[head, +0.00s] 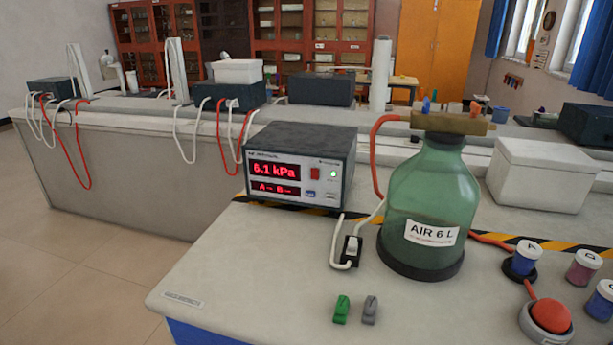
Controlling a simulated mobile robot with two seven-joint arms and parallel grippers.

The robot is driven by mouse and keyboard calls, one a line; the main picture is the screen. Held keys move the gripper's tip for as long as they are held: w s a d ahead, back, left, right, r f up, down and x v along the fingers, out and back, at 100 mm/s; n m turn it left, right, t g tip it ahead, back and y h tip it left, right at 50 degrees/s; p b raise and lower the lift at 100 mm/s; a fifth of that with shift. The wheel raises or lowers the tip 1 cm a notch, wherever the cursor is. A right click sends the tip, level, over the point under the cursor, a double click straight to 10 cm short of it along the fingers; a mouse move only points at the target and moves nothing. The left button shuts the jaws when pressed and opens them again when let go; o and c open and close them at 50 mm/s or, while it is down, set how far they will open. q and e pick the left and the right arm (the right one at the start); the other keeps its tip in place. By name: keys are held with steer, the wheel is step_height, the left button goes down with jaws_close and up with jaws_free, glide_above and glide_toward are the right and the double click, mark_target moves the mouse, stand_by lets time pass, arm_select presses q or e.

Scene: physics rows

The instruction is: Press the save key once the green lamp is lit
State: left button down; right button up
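The meter box (300,163) stands on the near bench, its red display reading "6.1 kPa" above a line "A -- B --". A small pale green lamp (333,174) shows bright on the panel's right side. A red part (314,173) sits left of the lamp. A small blue key (309,193) and a pale key (330,195) are low on the panel; their labels are too small to read, so I cannot tell which is the save key. Neither of my grippers is in view.
A green bottle (428,205) labelled "AIR 6 L" stands right of the meter, with a red hose to its top.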

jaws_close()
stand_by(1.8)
